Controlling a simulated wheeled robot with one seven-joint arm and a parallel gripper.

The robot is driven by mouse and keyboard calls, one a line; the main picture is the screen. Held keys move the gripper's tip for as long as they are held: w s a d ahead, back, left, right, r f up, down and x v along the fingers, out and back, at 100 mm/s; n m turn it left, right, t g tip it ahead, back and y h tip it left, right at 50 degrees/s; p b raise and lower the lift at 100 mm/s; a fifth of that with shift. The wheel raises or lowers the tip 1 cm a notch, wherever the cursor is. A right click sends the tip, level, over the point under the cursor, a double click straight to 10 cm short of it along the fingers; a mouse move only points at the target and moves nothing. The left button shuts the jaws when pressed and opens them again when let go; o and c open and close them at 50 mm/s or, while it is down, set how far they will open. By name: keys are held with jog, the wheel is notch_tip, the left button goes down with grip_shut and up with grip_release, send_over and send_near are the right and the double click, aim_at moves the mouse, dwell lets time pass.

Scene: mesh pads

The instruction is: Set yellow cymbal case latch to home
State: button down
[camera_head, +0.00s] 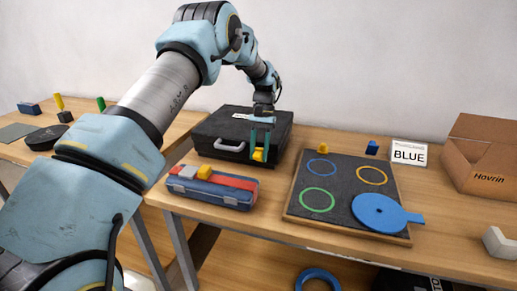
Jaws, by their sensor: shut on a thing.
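The black case (215,123) with a grey handle stands closed on the middle table, near the wall. My gripper (261,157) points down in front of the case's right part. It is shut on a small yellow piece (258,155), which I take to be the yellow latch. The piece shows between the two fingertips, at the case's front side. My gripper hides part of the case front. I cannot tell from this view how the latch is turned or whether it touches the case.
A blue and red box (215,192) with a yellow block (205,172) on it lies in front of the case. Right is a dark board (340,205) with colored rings and a blue disc (380,212). A BLUE sign (408,154) and a carton (480,165) stand further right.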

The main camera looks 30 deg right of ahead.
dwell(0.4)
jog(key=c, duration=0.6)
grip_release()
jog(key=shift+o, duration=0.2)
jog(key=b+v, duration=0.2)
jog(key=v, duration=0.8)
jog(key=shift+w+d+r+b, duration=0.15)
jog(key=shift+d+r+b, duration=0.05)
jog(key=shift+r+b, duration=0.1)
